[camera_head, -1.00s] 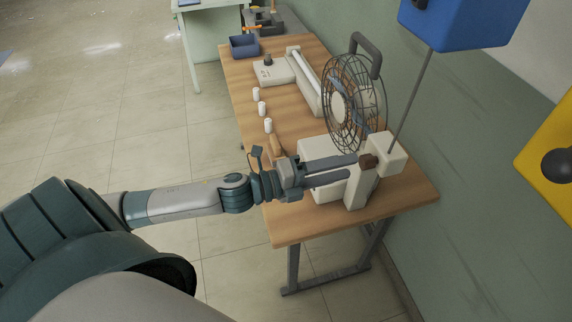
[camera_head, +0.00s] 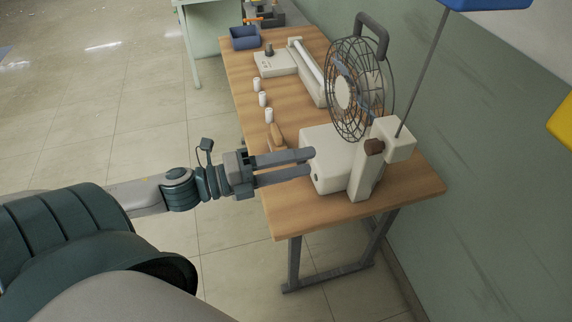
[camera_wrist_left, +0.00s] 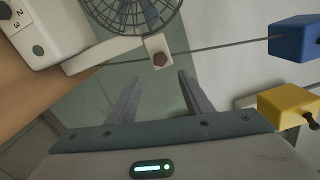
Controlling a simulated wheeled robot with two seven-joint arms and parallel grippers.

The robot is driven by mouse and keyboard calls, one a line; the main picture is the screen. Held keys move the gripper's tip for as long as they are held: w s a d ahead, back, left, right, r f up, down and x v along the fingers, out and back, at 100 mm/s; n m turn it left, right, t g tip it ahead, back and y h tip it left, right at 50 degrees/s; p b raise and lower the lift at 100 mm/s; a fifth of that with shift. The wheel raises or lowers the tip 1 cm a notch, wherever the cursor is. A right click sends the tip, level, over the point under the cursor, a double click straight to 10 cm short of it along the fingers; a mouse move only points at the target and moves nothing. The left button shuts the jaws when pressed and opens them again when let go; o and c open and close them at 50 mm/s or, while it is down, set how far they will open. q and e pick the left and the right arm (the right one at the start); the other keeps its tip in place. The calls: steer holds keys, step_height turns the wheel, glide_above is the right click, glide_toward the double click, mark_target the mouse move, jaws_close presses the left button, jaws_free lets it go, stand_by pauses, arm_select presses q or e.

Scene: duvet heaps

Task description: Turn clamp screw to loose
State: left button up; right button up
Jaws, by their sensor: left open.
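The clamp screw looks to be the brown knob (camera_head: 374,147) on the white upright arm of a white device (camera_head: 328,160) at the near end of the table. The knob also shows in the left wrist view (camera_wrist_left: 160,59), beyond my fingertips. My left gripper (camera_head: 312,162) is open and empty. In the head view its fingertips are left of the knob, over the white device's left side, apart from the knob. It also shows in the left wrist view (camera_wrist_left: 158,80), with the knob framed between its fingers. My right gripper is not in view.
A caged fan (camera_head: 360,90) stands on the wooden table (camera_head: 300,222) behind the knob. A thin rod (camera_head: 422,85) rises from the device towards a blue box (camera_head: 488,4).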

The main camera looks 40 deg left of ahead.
arm_select(q)
steer(key=shift+b+v, duration=0.3)
steer(key=shift+v, duration=0.9)
